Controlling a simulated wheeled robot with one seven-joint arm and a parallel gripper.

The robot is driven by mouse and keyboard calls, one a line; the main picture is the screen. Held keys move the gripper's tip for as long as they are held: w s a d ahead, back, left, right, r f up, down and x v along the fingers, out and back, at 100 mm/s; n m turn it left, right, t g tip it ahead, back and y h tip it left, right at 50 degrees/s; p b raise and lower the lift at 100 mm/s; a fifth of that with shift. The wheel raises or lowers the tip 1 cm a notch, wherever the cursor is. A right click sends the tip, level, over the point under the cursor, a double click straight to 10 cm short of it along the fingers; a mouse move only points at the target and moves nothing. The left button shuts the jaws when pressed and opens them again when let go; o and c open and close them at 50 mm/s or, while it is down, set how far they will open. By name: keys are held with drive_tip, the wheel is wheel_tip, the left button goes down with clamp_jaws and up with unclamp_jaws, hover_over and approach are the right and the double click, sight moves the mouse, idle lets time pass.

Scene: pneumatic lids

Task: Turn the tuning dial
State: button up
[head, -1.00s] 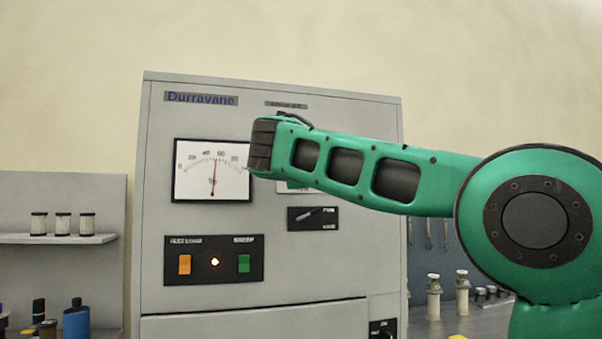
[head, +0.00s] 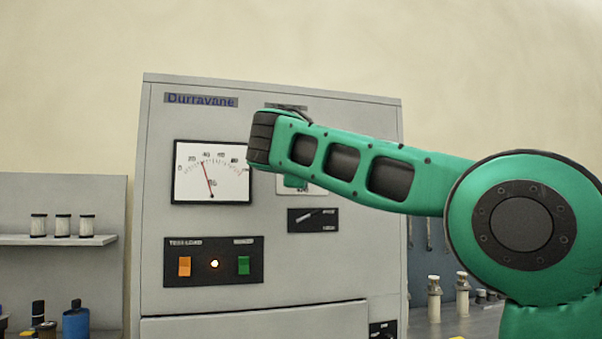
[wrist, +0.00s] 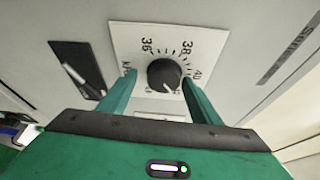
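The tuning dial (wrist: 164,74) is a round dark knob on a white scale plate (wrist: 207,42) with printed numbers such as 36, 38 and 40. In the wrist view my gripper (wrist: 159,79) has its two green fingers on either side of the knob. The fingers are apart, with a visible gap at the left of the knob; the right fingertip looks very close to its edge, and touch is unclear. In the head view my arm hides the dial and my fingers. The needle meter (head: 212,172) on the grey cabinet (head: 300,265) reads between 20 and 40.
A black lever switch (head: 313,220) sits below the dial plate; it also shows left of the dial in the wrist view (wrist: 78,80). A panel (head: 213,261) with orange and green rockers is lower left. A shelf with jars (head: 62,226) stands at the left.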

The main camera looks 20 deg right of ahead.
drive_tip(key=shift+a+r, duration=0.1)
drive_tip(key=shift+r, duration=0.05)
drive_tip(key=v, duration=1)
drive_tip(key=shift+s, duration=0.35)
drive_tip(key=shift+a, duration=0.1)
drive_tip(key=d+n+t+y, duration=0.2)
drive_tip(key=d+n+y, duration=0.45)
drive_tip(key=n, duration=0.95)
drive_tip(key=w, duration=1)
drive_tip(key=shift+w+a, duration=0.2)
drive_tip(key=shift+a, duration=0.3)
drive_tip(key=shift+c, duration=0.6)
